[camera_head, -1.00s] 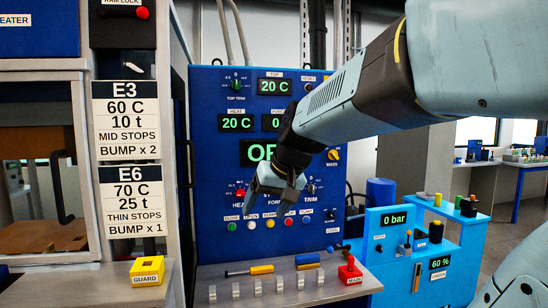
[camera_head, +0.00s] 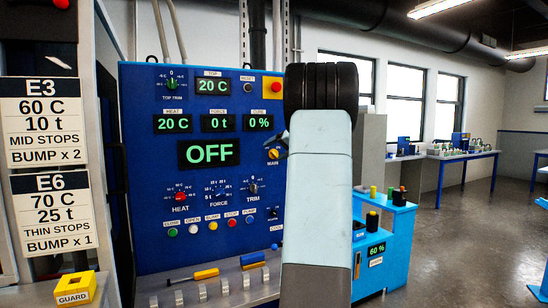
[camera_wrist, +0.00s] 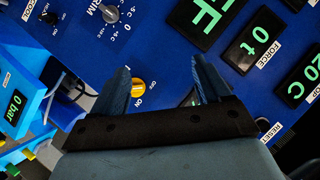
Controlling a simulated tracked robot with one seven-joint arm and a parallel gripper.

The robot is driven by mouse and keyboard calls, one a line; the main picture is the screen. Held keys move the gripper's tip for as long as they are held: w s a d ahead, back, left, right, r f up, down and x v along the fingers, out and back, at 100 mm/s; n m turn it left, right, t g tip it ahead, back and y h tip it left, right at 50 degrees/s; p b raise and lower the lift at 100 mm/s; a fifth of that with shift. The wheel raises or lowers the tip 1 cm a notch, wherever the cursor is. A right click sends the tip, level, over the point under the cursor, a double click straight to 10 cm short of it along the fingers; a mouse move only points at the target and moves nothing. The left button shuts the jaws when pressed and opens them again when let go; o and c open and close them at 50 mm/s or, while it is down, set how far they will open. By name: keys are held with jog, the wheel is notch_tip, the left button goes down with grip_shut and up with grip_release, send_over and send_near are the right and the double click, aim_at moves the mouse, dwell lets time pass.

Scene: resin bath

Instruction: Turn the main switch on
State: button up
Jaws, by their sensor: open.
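The main switch is a small yellow rotary knob (camera_head: 273,154) with a MAIN label, on the right part of the blue control panel (camera_head: 150,130). It also shows in the wrist view as an orange-yellow knob (camera_wrist: 138,88) with small ON and OFF marks around it. My gripper (camera_wrist: 161,66) is open and empty, its two dark blue fingers pointing at the panel. The knob appears between the fingers, nearer the left one; I cannot tell the remaining distance. In the head view my arm hides most of the gripper. The big display (camera_head: 209,152) reads OFF.
Knobs and coloured buttons (camera_head: 212,226) line the lower panel. A red button (camera_head: 276,88) on a yellow plate sits at upper right. A yellow GUARD block (camera_head: 75,287) stands at lower left. A blue bench (camera_head: 385,245) stands at right.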

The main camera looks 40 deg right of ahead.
jog(key=m+t+h, duration=0.1)
jog(key=t, duration=0.1)
send_near(276, 155)
jog(key=v, duration=0.4)
jog(key=x, duration=1.3)
jog(key=shift+w+a+f, duration=0.1)
jog(key=shift+w+a, duration=0.05)
jog(key=shift+w, duration=0.2)
jog(key=shift+c, duration=0.2)
